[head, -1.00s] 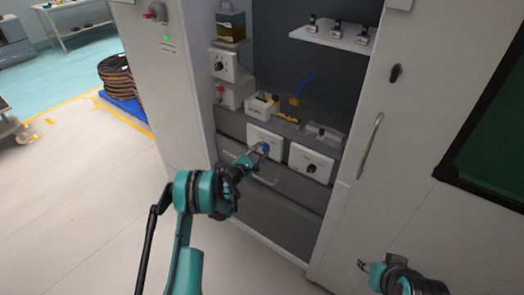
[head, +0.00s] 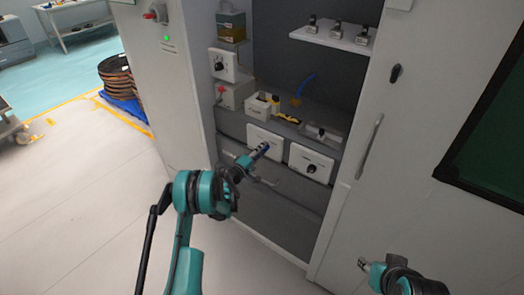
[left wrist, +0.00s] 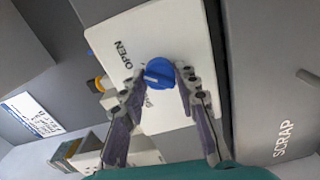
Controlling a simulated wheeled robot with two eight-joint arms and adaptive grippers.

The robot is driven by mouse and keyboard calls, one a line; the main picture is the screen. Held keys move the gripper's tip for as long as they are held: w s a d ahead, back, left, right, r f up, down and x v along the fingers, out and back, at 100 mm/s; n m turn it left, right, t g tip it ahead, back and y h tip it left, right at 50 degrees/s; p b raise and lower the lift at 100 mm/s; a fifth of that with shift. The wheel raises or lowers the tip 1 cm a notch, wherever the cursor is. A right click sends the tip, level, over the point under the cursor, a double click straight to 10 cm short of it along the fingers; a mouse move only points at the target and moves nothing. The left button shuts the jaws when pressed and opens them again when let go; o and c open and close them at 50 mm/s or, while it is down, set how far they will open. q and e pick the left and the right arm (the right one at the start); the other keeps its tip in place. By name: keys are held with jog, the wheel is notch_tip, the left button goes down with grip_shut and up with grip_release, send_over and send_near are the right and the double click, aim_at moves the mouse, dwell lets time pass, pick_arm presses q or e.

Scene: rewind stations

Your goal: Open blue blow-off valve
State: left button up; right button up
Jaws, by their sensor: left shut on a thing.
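The blue blow-off valve is a round blue knob (left wrist: 158,73) on a white panel (left wrist: 190,35) marked OPEN in the left wrist view. In the head view the panel (head: 256,137) is on the cabinet's lower front, with the knob mostly hidden by my gripper. My left gripper (left wrist: 160,78) has one finger on each side of the knob and is shut on it. It also shows in the head view (head: 262,149). My right gripper (head: 363,264) is empty, low at the right in the head view, away from the cabinet; its finger gap is too small to judge.
A second white panel with a dark knob (head: 311,168) is just right of the valve panel. A handle bar is below them. A small white bin (head: 258,108) stands on the shelf above. The cabinet door with a long handle (head: 370,147) is at right.

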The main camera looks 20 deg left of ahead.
pick_arm(q)
jog(key=shift+m, duration=0.7)
jog(key=o, duration=1.2)
jog(key=shift+c, duration=0.2)
jog(key=v, duration=1.2)
jog(key=shift+r, duration=0.1)
